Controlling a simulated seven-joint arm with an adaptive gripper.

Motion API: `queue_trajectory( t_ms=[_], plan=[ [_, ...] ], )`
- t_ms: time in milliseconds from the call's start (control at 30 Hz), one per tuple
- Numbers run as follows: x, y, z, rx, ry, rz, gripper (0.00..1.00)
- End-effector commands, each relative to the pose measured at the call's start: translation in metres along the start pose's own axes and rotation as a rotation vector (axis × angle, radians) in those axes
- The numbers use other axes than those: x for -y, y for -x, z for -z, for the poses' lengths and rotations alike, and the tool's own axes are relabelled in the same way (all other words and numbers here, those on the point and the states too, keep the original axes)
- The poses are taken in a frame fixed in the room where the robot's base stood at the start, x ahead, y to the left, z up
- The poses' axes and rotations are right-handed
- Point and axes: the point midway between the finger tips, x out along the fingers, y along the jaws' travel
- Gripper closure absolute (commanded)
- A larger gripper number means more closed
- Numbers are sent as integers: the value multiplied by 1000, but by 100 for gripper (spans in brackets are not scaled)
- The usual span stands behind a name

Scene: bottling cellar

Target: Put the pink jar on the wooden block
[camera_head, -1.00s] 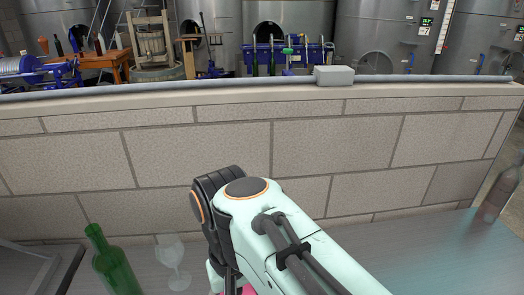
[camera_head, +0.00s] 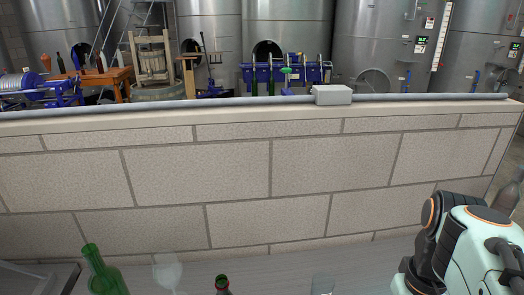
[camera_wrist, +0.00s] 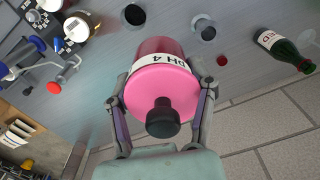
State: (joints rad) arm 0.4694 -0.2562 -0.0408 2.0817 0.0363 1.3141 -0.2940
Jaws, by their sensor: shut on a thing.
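The pink jar (camera_wrist: 163,88) fills the middle of the wrist view, with a bright pink lid, a black knob and a white label reading "PH 4". My gripper (camera_wrist: 160,72) is shut on it, one finger on each side. The jar hangs over the grey worktop (camera_wrist: 178,25); its height above it is hard to tell. In the head view only my arm shows at the lower right; the gripper and jar are out of frame there. I cannot make out the wooden block in either view.
A green bottle (camera_head: 97,268), a wine glass (camera_head: 168,270) and a dark bottle neck (camera_head: 222,285) stand along the front. A labelled bottle (camera_wrist: 284,48) lies or stands at right in the wrist view. A block wall (camera_head: 200,170) with a grey box (camera_head: 332,95) on top bounds the worktop.

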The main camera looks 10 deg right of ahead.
Motion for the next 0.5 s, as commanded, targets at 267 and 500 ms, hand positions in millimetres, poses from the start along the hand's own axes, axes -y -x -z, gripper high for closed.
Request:
queue_trajectory(
  t_ms=[267, 500],
  plan=[
    [-5, -26, -3, 3, -12, 1, 84],
    [-5, -69, -3, 6, -13, 2, 84]
  ],
)
